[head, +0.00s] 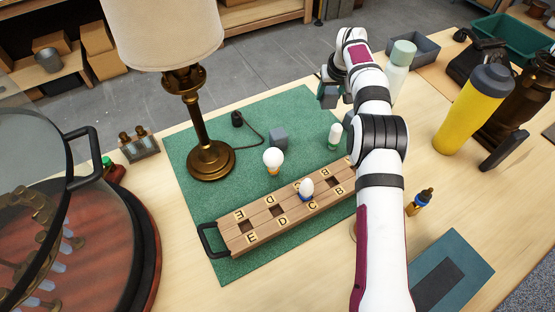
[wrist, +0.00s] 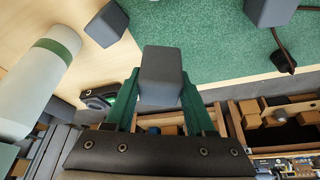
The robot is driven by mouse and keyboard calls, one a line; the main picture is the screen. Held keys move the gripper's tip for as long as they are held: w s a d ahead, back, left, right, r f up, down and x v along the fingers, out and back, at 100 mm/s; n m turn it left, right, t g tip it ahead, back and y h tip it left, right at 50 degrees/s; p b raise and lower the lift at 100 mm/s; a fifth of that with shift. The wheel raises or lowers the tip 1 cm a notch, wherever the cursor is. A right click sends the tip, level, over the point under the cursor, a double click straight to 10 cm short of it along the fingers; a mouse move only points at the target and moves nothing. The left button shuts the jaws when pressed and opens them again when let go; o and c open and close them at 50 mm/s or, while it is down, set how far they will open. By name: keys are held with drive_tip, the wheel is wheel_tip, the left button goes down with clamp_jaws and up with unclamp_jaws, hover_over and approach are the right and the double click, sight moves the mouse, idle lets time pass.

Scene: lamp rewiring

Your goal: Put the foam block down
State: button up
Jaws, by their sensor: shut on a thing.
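My gripper (head: 331,92) is raised above the far part of the table, near the far right edge of the green mat (head: 300,100). In the wrist view its green fingers are shut on a dark grey foam block (wrist: 162,75), which sticks out past the fingertips. The held block shows only small and partly hidden in the head view. A second grey block (head: 279,137) sits on the mat; a grey block also shows at the top right of the wrist view (wrist: 270,10).
A brass lamp (head: 210,160), black plug (head: 237,119), bulb (head: 273,158) and lettered wooden rack (head: 285,212) stand on the mat. A pale green-banded bottle (head: 399,68) and a grey open bin (head: 421,48) stand right of my gripper. The far mat has bare room.

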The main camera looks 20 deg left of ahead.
drive_tip(key=a+f, duration=0.1)
drive_tip(key=f, duration=0.5)
drive_tip(key=a+f, duration=0.1)
drive_tip(key=f, duration=0.3)
drive_tip(key=shift+s+a, duration=0.1)
drive_tip(key=shift+a, duration=0.2)
drive_tip(key=shift+f, duration=0.1)
drive_tip(key=o, duration=1.3)
